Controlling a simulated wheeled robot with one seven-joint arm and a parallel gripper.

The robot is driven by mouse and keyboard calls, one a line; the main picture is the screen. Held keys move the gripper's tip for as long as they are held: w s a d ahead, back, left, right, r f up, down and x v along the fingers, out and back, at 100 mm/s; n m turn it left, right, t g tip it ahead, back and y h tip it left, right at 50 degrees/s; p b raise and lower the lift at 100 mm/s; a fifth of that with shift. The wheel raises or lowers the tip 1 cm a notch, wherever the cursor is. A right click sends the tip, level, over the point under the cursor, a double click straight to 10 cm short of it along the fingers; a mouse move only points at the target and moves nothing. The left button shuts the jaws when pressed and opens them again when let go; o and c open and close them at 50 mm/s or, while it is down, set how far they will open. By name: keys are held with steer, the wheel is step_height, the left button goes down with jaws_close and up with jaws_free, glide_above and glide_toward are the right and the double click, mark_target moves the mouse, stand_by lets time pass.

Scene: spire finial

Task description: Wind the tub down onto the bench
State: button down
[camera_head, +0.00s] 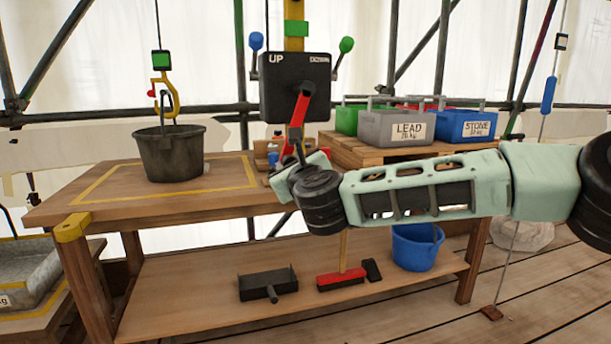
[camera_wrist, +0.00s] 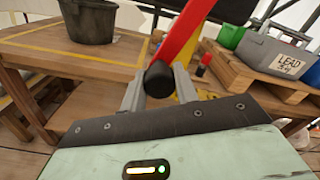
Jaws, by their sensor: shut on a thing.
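The dark grey tub (camera_head: 168,155) hangs upright from a yellow hook (camera_head: 168,97) at the left, over the yellow-outlined area of the bench (camera_head: 110,205). I cannot tell whether its base touches the bench top. The tub also shows at the top of the wrist view (camera_wrist: 88,20). The black winch box (camera_head: 293,75), marked "UP", has a red crank (camera_head: 299,112) whose arm slants down to the left. My gripper (camera_head: 293,160) is shut on the crank's black knob; in the wrist view the knob (camera_wrist: 158,78) sits between my fingers (camera_wrist: 160,92).
Green, grey "LEAD" (camera_head: 395,127) and blue "STONE" (camera_head: 466,125) boxes stand on a pallet at right. Blue-knobbed (camera_head: 256,42) and green-knobbed (camera_head: 346,46) levers flank the winch.

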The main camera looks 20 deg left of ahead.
steer(key=shift+s+a+r+m+b, duration=0.2)
steer(key=shift+s+a+m, duration=0.15)
steer(key=shift+a, duration=0.1)
steer(key=shift+s+a+r+m+b, duration=0.15)
steer(key=shift+s+a+m, duration=0.05)
steer(key=shift+a+m, duration=0.2)
steer(key=c, duration=1.1)
jaws_free()
steer(key=shift+o, duration=0.2)
steer(key=v, duration=1.7)
steer(key=shift+d+p, duration=0.25)
steer(key=shift+p, duration=0.05)
steer(key=shift+s, duration=0.15)
